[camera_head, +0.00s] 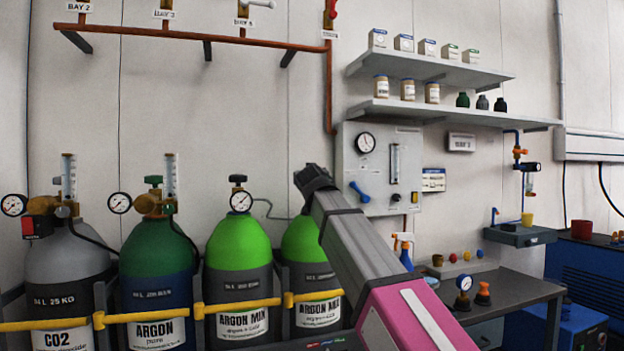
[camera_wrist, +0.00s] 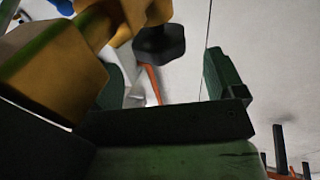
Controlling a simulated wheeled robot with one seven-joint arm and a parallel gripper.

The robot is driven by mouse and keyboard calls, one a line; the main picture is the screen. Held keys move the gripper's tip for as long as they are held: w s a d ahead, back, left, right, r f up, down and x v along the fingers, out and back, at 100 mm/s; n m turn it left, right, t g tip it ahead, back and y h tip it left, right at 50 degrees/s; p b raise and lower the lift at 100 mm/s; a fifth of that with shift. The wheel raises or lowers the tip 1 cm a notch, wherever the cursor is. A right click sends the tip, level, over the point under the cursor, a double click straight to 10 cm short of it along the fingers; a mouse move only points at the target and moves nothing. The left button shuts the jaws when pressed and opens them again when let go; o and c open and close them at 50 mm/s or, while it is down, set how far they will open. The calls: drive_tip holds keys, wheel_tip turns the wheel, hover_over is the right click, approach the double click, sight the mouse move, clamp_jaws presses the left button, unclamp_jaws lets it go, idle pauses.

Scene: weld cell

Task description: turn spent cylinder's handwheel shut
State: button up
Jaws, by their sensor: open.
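My gripper (camera_head: 313,178) is the dark end of my arm, above the rightmost green cylinder (camera_head: 302,243), whose valve top is hidden behind it. In the wrist view a black lobed handwheel (camera_wrist: 160,44) stands close ahead, beside a large blurred brass body (camera_wrist: 55,72). One dark green jaw shows on the right of that view, apart from the handwheel. The jaws are open and nothing is seen held. The third cylinder (camera_head: 238,243), bright green and labelled argon mix, has a dark handwheel (camera_head: 237,179) and a gauge (camera_head: 241,201). I cannot tell which cylinder is spent.
A grey CO2 cylinder (camera_head: 66,268) and a dark green argon cylinder (camera_head: 157,270) with regulators stand at left. A yellow retaining bar (camera_head: 245,306) crosses the cylinders' fronts. A gas panel (camera_head: 380,150) and shelves (camera_head: 430,70) are on the wall; a workbench (camera_head: 520,287) is at right.

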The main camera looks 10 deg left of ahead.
drive_tip(key=x, duration=0.5)
drive_tip(key=shift+w+a, duration=0.1)
drive_tip(key=shift+w, duration=0.2)
drive_tip(key=shift+c, duration=0.3)
drive_tip(key=c, duration=0.9)
drive_tip(key=shift+o, duration=0.2)
